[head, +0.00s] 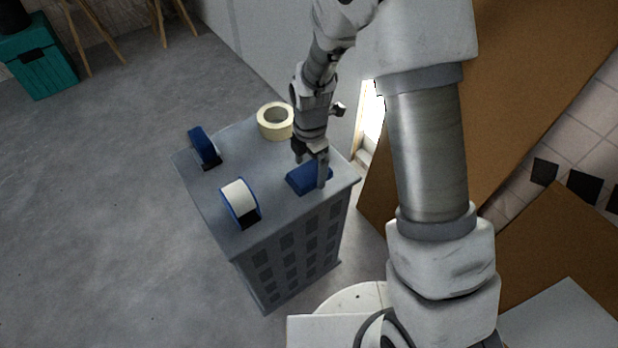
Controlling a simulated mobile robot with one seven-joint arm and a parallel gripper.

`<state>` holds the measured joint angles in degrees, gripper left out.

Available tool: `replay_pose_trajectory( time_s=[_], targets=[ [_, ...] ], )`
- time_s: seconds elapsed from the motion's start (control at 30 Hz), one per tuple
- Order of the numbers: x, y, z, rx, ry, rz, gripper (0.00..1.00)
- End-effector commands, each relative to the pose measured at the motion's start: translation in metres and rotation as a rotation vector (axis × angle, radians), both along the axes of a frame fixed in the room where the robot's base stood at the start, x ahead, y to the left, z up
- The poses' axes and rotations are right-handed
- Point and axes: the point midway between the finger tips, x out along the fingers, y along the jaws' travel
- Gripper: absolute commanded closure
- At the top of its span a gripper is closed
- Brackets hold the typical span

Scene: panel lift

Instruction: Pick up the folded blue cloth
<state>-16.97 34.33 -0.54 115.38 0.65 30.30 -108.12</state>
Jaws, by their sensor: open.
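The folded blue cloth (303,180) lies flat on top of a grey cabinet (270,219), near its right front edge. My gripper (310,172) points down over the cloth with its fingers apart. One finger stands in front of the cloth's right part and the other is at its far left side. Part of the cloth is hidden behind the near finger. I cannot tell whether the fingers touch the cloth.
A cream tape roll (275,121) lies behind my gripper on the cabinet. Brown panels (545,75) lean at right.

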Motion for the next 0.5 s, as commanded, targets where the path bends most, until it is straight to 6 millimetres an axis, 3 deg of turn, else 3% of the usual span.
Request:
replay_pose_trajectory(
  time_s=[0.07, 0.27, 0.5],
  targets=[
    [0.0000, -0.0004, -0.0081, 0.000, 0.000, 0.000, 0.00],
    [0.0001, -0.0005, -0.0071, -0.001, -0.001, -0.001, 0.00],
    [0.0001, -0.0004, -0.0070, 0.000, 0.000, -0.001, 0.41]
  ],
)
